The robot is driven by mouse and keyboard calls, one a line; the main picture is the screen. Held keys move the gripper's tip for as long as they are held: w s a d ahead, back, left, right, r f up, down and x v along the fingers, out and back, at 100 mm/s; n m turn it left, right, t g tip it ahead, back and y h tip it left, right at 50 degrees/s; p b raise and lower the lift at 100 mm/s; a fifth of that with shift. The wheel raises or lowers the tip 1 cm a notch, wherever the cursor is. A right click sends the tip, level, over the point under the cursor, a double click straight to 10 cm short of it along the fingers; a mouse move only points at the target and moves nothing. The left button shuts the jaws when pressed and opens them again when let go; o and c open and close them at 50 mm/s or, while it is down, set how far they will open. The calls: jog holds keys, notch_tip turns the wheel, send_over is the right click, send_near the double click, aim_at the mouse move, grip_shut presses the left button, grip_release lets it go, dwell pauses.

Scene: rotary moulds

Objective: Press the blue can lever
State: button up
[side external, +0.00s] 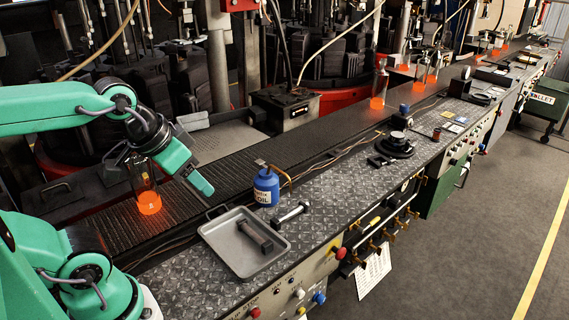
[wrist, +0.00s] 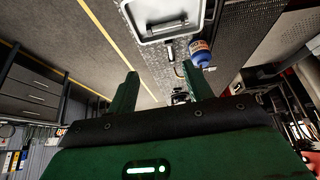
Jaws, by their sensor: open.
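The blue can (side external: 266,190) with a white "OIL" label stands upright on the patterned metal bench top. Its small lever (side external: 262,164) shows at the top, beside an orange spout tube. In the wrist view the blue can (wrist: 201,56) appears beyond and to the right of my fingers; its lever is not clear there. My gripper (side external: 203,186) is to the left of the can in the side view, raised above the bench and apart from it. In the wrist view my gripper (wrist: 160,71) has its two green fingers spread, with nothing between them.
A metal tray (side external: 232,264) holding a dark bar lies in front of the can, with a bolt-like metal tool (side external: 291,215) beside it. A glowing orange-based bottle (side external: 149,200) stands on the conveyor behind my gripper. A black round fixture (side external: 395,147) sits farther right.

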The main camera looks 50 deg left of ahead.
jog(key=shift+c, duration=0.4)
jog(key=shift+w+r, duration=0.1)
jog(key=c, duration=0.8)
jog(key=shift+w+r, duration=0.1)
grip_shut()
jog(key=w+a+r+g, duration=0.25)
jog(key=w+a, duration=0.25)
jog(key=w, duration=0.5)
jog(key=w+a+r+g, duration=0.25)
jog(key=w+a, duration=0.25)
jog(key=w, duration=0.5)
jog(key=w+a+f, duration=0.3)
jog(key=w+a, duration=0.2)
jog(key=w, duration=0.1)
jog(key=shift+w+a+f+g, duration=0.15)
jog(key=shift+a+f+g, duration=0.05)
jog(key=shift+f+g, duration=0.1)
